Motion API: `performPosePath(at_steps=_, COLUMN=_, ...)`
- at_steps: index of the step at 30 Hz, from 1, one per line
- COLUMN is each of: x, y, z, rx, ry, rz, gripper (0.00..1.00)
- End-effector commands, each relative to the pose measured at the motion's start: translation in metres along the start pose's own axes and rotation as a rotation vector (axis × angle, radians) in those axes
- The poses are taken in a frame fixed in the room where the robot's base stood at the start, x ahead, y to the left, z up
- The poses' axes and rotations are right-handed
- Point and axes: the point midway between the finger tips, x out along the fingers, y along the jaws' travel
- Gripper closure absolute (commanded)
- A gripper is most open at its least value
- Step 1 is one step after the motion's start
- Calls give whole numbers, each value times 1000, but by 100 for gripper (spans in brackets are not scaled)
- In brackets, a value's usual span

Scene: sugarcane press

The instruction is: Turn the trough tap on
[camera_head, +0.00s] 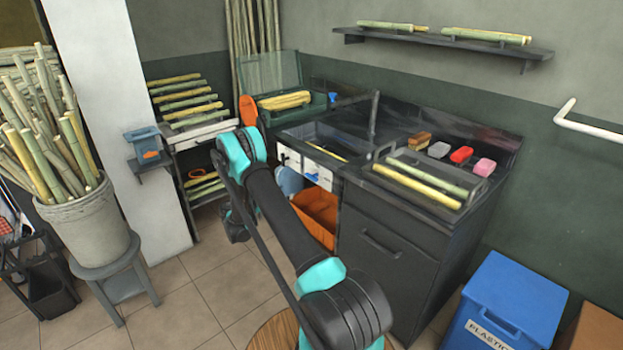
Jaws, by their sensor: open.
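The tap (374,117) is a thin dark upright pipe with an arm reaching left, at the back of the dark counter. It stands by the trough (300,133), a dark sink basin with a cane piece in it. The tap's handle is too small and dark to make out, and I see no water. The end of my arm with my gripper (236,232) hangs low at left centre, partly behind my own arm links. It is well apart from the tap, to its left and nearer. Its fingers are not clear, and I see nothing held.
A tray of canes (452,196) and several coloured blocks (461,155) lie on the counter right of the trough. An orange bin (318,212) sits below. A blue plastic bin (508,302) stands at right.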

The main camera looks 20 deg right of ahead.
Motion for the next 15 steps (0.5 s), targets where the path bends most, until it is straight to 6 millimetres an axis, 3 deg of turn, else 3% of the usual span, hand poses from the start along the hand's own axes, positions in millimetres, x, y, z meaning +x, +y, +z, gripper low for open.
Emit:
performPosePath(at_steps=8, x=14, y=1, z=-5, rx=-28, ry=-25, rz=-3, gripper=0)
performPosePath(at_steps=15, x=59, y=0, z=-4, rx=-27, ry=-23, rz=-4, gripper=0)
